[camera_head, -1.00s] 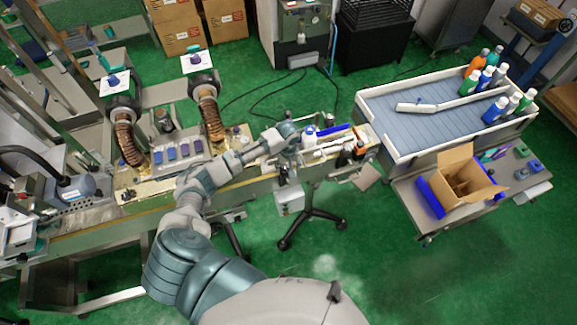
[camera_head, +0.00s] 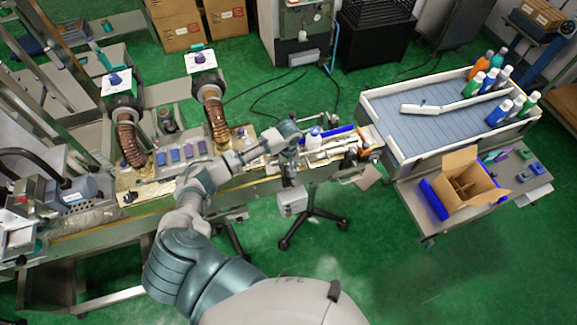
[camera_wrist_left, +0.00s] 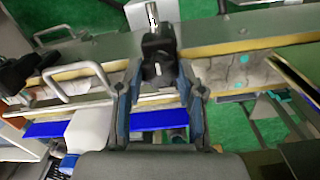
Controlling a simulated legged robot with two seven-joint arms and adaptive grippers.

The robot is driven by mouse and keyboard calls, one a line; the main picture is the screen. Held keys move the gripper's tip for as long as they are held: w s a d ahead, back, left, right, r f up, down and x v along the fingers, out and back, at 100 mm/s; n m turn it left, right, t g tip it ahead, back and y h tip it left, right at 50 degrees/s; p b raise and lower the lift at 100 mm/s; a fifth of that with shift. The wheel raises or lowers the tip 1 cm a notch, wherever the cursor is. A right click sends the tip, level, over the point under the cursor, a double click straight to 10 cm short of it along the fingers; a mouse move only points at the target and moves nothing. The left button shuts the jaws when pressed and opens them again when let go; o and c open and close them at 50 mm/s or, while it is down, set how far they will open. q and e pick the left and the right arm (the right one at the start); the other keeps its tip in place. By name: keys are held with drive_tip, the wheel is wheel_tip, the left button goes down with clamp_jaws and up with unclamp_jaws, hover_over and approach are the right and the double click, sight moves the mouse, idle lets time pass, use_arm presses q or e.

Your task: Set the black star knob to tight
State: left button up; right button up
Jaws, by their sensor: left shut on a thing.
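The black star knob (camera_wrist_left: 158,58) shows in the left wrist view, between my fingertips at the edge of the green machine rail. My left gripper (camera_wrist_left: 160,78) is shut on it, with one finger on each side. In the head view my left gripper (camera_head: 290,168) reaches down over the front edge of the conveyor. There the knob is hidden or too small to make out, and I cannot read its setting. My right gripper is not in view.
A grey box (camera_head: 292,202) hangs below the rail on a stand. A metal handle (camera_wrist_left: 80,72) rises left of the knob. A white bottle (camera_head: 314,137) stands behind my gripper. At right are a bottle table (camera_head: 420,130) and an open carton (camera_head: 462,180).

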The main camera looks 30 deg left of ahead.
use_arm(q)
drive_tip(key=shift+s+f, duration=0.1)
drive_tip(key=shift+s, duration=0.05)
drive_tip(key=shift+d, duration=0.15)
drive_tip(key=shift+m, duration=1.1)
drive_tip(key=m, duration=1)
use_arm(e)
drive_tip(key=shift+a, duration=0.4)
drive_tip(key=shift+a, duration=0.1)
use_arm(q)
drive_tip(key=o, duration=1.1)
drive_tip(key=shift+a, duration=0.2)
drive_tip(key=shift+c, duration=0.2)
drive_tip(key=shift+o, duration=0.4)
drive_tip(key=shift+s, duration=0.1)
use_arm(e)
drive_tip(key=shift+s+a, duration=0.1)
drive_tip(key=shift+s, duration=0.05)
